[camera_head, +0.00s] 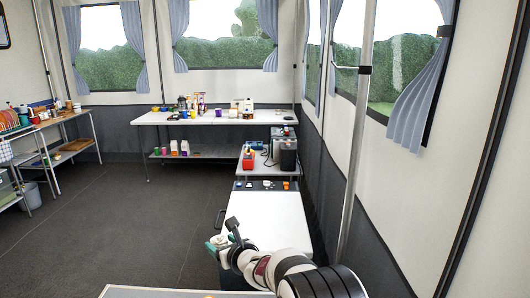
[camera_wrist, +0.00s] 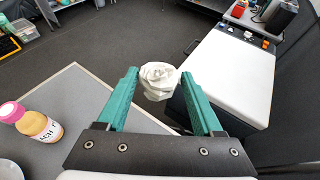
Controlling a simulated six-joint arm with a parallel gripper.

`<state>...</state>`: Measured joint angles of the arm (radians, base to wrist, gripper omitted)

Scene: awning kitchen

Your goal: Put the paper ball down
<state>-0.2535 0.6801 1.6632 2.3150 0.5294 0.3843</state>
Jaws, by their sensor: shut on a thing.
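The paper ball (camera_wrist: 159,80) is a crumpled white lump between the fingertips of my gripper in the wrist view. My gripper (camera_wrist: 160,85) has green fingers and is shut on the ball. In the head view my gripper (camera_head: 217,244) shows low in the middle, beside the left edge of a white-topped unit (camera_head: 268,220). The ball (camera_head: 219,239) shows there as a small pale patch, partly covered by the fingers. In the wrist view the ball is held in the air, with dark floor and the unit's side behind it.
A grey table (camera_wrist: 75,110) is at the lower left of the wrist view, with a pink-capped bottle (camera_wrist: 38,124) and part of a white dish (camera_wrist: 10,170) on it. The white top (camera_wrist: 232,75) is mostly clear. A long table (camera_head: 215,120) with several items stands at the back.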

